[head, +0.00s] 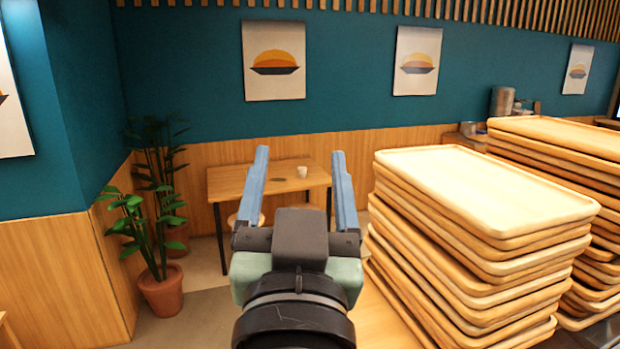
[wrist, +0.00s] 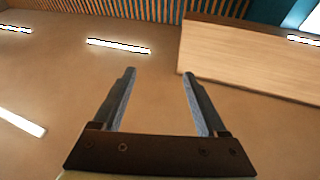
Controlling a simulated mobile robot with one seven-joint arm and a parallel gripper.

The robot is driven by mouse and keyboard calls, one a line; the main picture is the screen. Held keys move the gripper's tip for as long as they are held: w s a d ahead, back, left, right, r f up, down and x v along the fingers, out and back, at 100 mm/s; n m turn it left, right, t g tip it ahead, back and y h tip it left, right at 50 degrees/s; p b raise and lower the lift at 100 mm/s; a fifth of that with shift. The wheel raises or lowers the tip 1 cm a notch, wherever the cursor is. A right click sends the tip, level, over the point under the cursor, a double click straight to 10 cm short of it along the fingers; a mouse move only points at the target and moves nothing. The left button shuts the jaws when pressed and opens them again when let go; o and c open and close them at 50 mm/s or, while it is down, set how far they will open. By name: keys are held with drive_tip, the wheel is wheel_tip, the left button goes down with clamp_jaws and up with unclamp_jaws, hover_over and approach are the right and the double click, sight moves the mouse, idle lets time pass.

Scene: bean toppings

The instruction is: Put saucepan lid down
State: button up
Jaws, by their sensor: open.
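No saucepan lid can be made out in either view. My gripper (head: 300,153) is open and empty in the middle of the head view, its two blue-grey fingers spread and pointing up in the picture. It also shows open in the wrist view (wrist: 158,73), with nothing between the fingers. A small dark flat thing (head: 279,180) lies on the wooden table beyond the gripper; it is too small to tell what it is.
Tall stacks of wooden trays (head: 480,190) stand close on the right. The wooden table (head: 245,181) against the far wall bears a small white cup (head: 302,172). A potted plant (head: 160,290) stands at left. A pale wooden panel (wrist: 250,60) fills the wrist view's upper right.

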drive_tip(key=s+d+r+n+t, duration=0.1)
drive_tip(key=s+r+t, duration=0.4)
drive_tip(key=r, duration=0.8)
drive_tip(key=s, duration=0.3)
drive_tip(key=shift+s, duration=0.15)
drive_tip(key=shift+f, duration=0.15)
